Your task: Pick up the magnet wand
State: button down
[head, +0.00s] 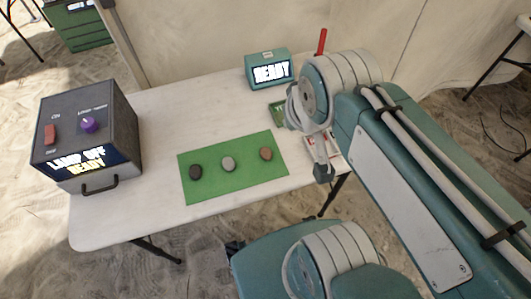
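A red rod (322,41) stands upright at the back right of the table; it may be the magnet wand, but its lower part is hidden behind my arm. My gripper (323,168) is over the table's right edge, in front of the rod and to the right of the green mat. It is small and partly covered by my arm, so its opening does not show clearly. I see nothing clearly held in it.
A green mat (212,191) bears three stones: dark (195,172), grey (228,164) and brown (266,154). A lamp box (87,135) stands left on the table (150,215), a teal READY display (270,71) at the back. A white-and-red item (337,147) lies beside my gripper.

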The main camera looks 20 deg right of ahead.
aim_at(324, 31)
jog(key=k+l, duration=0.25)
jog(key=l, duration=0.2)
jog(key=i+l, duration=0.1)
jog(key=l, duration=0.4)
jog(key=i+l, duration=0.1)
jog(key=l, duration=0.45)
jog(key=i+l, duration=0.1)
jog(key=l, duration=0.4)
jog(key=i+l, duration=0.25)
jog(key=i, duration=0.05)
